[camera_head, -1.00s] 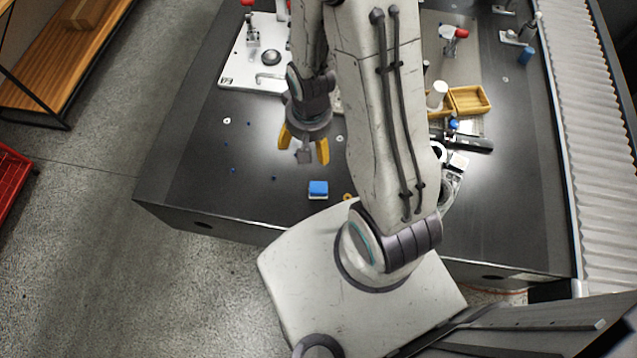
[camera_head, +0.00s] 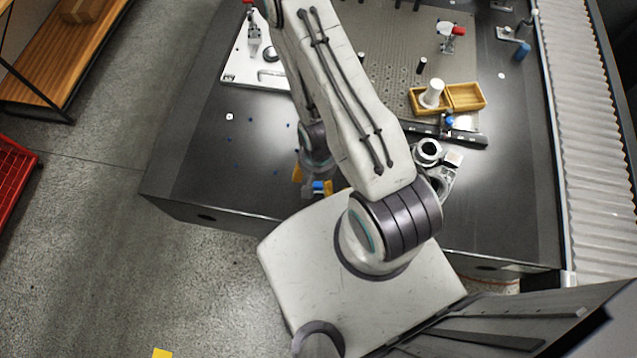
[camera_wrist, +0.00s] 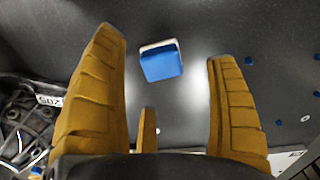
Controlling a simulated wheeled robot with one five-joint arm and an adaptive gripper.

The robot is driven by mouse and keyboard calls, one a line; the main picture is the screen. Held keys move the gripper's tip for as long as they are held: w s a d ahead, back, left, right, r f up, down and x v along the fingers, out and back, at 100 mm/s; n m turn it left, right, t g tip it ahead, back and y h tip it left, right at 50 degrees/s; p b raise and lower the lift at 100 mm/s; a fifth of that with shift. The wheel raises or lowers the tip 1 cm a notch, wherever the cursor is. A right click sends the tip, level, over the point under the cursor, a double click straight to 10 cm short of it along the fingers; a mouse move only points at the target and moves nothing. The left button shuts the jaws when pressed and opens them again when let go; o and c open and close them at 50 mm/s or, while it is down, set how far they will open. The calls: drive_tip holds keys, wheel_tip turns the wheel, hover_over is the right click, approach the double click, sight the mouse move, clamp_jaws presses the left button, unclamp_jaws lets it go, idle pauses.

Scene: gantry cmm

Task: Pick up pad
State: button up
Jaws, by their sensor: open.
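The pad looks like a small block, blue with a white edge. In the wrist view the pad (camera_wrist: 161,62) lies on the dark table top, in the gap between my two yellow fingers and apart from both in the picture. My gripper (camera_wrist: 167,48) is open and empty. In the head view my gripper (camera_head: 311,181) is close over the pad (camera_head: 318,187), near the table's front edge, and partly hides it. My arm hides part of the gripper there. I cannot tell how high the fingertips are above the table.
Small blue dots and a white ring (camera_head: 229,117) lie on the table to the left. Right of my arm are a grey metal part (camera_head: 437,178), a black bar (camera_head: 460,136) and a wooden box (camera_head: 466,96). A white fixture plate (camera_head: 250,65) stands behind.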

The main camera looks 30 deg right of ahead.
sight(319, 184)
drive_tip(key=shift+f+b, duration=0.35)
drive_tip(key=shift+f, duration=0.25)
drive_tip(key=f+b, duration=0.2)
drive_tip(key=b, duration=0.1)
drive_tip(key=w+f+b, duration=0.1)
drive_tip(key=b, duration=0.1)
drive_tip(key=shift+d+f, duration=0.1)
drive_tip(key=shift+d, duration=0.15)
drive_tip(key=shift+f+b, duration=0.75)
drive_tip(key=shift+f, duration=0.2)
drive_tip(key=shift+c, duration=0.3)
drive_tip(key=shift+s, duration=0.1)
drive_tip(key=c, duration=1.3)
